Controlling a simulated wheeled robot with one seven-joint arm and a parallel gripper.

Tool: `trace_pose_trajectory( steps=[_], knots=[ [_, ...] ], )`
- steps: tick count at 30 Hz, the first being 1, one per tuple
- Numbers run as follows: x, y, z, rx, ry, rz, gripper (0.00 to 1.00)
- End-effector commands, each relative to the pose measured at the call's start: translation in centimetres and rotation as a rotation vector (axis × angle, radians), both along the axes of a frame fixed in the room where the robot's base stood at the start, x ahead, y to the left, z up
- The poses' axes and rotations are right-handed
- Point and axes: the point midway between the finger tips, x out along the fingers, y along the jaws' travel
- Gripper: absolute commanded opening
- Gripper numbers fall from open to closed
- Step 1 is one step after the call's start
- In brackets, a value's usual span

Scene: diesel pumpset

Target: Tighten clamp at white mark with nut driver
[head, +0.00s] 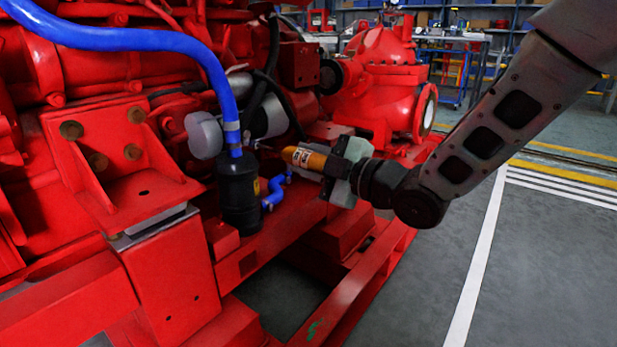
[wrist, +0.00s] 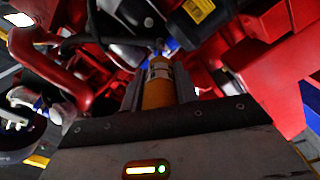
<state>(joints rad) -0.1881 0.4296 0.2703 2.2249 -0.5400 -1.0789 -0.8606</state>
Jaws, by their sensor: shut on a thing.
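My gripper (head: 338,164) is shut on the nut driver, whose orange-yellow handle (head: 304,158) points left toward the engine. In the wrist view the handle (wrist: 158,88) lies between the fingers, and its shaft points at a small blue hose (wrist: 172,45). That short blue hose (head: 274,191) sits low beside a black canister (head: 239,195), left of and below the driver. A large blue hose (head: 190,43) ends on top of the canister, with a band-like clamp (head: 232,127) near its end. I cannot make out a white mark, or whether the driver's tip touches anything.
The red engine (head: 60,150) fills the left, with a grey cylinder (head: 205,134) near the canister. The red base frame (head: 345,295) runs below my gripper. A red pump (head: 385,85) stands behind. Open grey floor (head: 550,270) lies at right.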

Motion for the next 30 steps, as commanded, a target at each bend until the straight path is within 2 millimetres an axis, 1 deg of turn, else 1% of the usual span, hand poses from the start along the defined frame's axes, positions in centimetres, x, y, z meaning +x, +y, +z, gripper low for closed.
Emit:
trace_pose_trajectory(
  steps=[2, 26, 27, 30],
  knots=[
    [-0.02, 0.04, -0.44, -0.043, -0.061, 0.0, 0.0],
    [0.01, 0.0, -0.17, -0.475, -0.615, -0.001, 0.0],
    [0.01, 0.03, 0.28, -0.514, -0.662, 0.0, 0.0],
    [0.01, 0.03, 0.35, -0.605, -0.779, 0.0, 0.0]
  ],
)
